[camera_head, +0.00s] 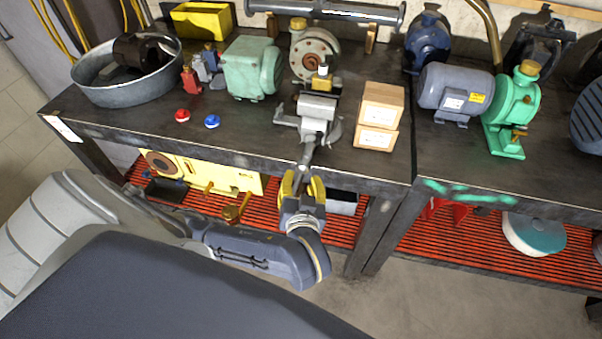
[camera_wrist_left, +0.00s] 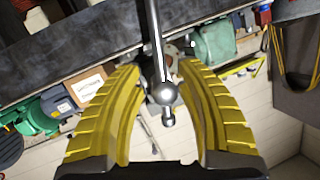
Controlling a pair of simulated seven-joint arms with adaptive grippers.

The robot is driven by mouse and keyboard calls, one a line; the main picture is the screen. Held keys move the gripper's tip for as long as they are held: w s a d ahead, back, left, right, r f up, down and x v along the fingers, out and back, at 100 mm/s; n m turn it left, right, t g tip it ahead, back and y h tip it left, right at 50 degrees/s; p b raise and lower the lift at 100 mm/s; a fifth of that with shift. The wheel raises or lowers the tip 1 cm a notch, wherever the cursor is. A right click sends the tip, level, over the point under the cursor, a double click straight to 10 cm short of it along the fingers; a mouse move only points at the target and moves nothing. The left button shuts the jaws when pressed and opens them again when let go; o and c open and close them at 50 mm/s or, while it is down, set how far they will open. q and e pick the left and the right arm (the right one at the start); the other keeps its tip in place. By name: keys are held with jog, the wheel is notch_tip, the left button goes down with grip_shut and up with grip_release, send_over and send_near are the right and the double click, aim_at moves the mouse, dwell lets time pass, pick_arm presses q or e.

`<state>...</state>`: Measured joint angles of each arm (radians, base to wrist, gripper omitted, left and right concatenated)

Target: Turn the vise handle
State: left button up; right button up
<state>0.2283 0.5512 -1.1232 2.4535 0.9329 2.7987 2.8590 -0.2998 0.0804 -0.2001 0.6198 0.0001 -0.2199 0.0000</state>
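The grey metal vise (camera_head: 317,112) stands at the front edge of the dark workbench. Its silver handle (camera_head: 305,156) sticks out past the edge toward me. In the left wrist view the handle (camera_wrist_left: 157,45) is a long bar with a round ball end (camera_wrist_left: 165,93). My left gripper (camera_head: 303,185), with yellow fingers, is just in front of the bench edge at the handle. In the wrist view the fingers of this gripper (camera_wrist_left: 160,66) are apart, one on each side of the handle, with gaps visible. My right gripper is not in view.
Cardboard boxes (camera_head: 379,117) stand right of the vise. A green motor (camera_head: 252,68) and red and blue buttons (camera_head: 197,119) are to its left. A metal basin (camera_head: 128,84) is at the far left. A red slatted shelf (camera_head: 345,228) lies below the bench (camera_head: 240,130).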

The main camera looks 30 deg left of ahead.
pick_arm(q)
jog(key=shift+v, duration=1.4)
